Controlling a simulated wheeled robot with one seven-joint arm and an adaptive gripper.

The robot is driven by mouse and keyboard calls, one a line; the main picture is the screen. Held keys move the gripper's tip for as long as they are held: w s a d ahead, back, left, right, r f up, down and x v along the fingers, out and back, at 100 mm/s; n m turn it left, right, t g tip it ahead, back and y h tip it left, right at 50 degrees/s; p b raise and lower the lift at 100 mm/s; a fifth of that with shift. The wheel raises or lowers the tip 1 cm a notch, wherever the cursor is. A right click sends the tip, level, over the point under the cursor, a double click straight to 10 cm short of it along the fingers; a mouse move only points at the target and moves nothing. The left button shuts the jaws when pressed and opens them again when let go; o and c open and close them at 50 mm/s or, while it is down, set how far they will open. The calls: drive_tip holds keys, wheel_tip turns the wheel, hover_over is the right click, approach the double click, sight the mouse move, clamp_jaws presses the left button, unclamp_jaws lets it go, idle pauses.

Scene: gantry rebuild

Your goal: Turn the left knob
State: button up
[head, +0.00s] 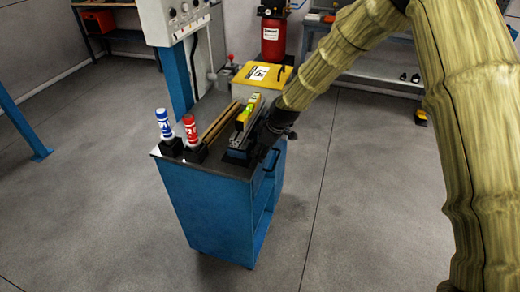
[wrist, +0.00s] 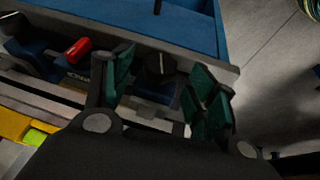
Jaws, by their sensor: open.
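A white panel (head: 160,28) at the upper left of the head view carries small dark knobs; its leftmost knob (head: 172,12) is small and its turn cannot be made out. My gripper (head: 271,131) is over the right side of the blue cart (head: 205,210), well apart from that panel. In the wrist view my gripper (wrist: 158,88) has its green-padded fingers spread. A dark round part (wrist: 160,64) with a thin light line shows between them, above a dark blue base; I cannot tell whether they touch it.
A yellow box (head: 262,78) stands behind.

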drive_tip(key=shift+p+x, duration=0.3)
drive_tip(key=shift+x, duration=0.9)
drive_tip(key=c, duration=1)
